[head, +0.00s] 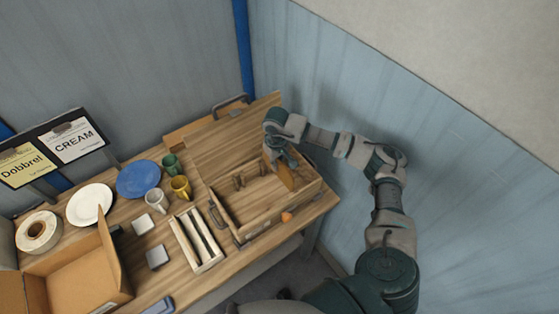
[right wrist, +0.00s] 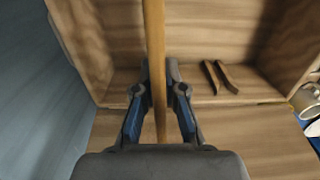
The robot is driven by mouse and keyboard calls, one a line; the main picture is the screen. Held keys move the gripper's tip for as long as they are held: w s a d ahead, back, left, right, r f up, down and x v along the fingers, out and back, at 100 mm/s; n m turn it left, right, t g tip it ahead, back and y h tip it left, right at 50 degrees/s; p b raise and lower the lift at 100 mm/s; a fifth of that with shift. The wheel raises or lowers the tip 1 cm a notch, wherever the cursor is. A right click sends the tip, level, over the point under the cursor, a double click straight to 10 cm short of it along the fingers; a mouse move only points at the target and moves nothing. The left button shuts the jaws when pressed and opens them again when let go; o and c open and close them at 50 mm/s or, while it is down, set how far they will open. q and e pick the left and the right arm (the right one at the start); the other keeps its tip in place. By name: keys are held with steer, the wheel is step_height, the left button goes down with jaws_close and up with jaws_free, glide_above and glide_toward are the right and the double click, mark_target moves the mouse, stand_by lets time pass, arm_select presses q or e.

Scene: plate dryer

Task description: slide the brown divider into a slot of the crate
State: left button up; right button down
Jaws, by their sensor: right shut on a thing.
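The wooden crate (head: 222,211) stands on the right of the table, with an open top and metal handles. My right gripper (head: 279,160) is over the right part of the crate. It is shut on the brown divider (head: 287,177), a thin board held on edge. In the right wrist view the divider (right wrist: 154,40) runs as a narrow upright strip between the fingertips (right wrist: 160,92). Short dark pegs (right wrist: 220,77) stand inside the crate beside it. I cannot tell whether the divider's lower edge is in a slot. My left gripper is out of view.
A slotted wooden rack (head: 197,240) lies left of the crate. A wall (head: 340,110) stands close on the right.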

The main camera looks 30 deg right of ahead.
mark_target(277, 175)
step_height(277, 175, down, 3)
steer(key=shift+b, duration=0.9)
step_height(277, 175, down, 4)
steer(key=b, duration=0.3)
steer(key=shift+f+b, duration=0.5)
steer(key=shift+b, duration=0.1)
steer(key=shift+f+b, duration=0.45)
steer(key=shift+f, duration=0.1)
steer(key=shift+d+f+b, duration=0.25)
steer(key=shift+f+b, duration=0.05)
steer(key=shift+f, duration=0.15)
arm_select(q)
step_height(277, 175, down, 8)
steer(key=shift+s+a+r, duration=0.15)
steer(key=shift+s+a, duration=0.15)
arm_select(e)
steer(key=shift+a+r, duration=0.1)
steer(key=shift+a, duration=0.05)
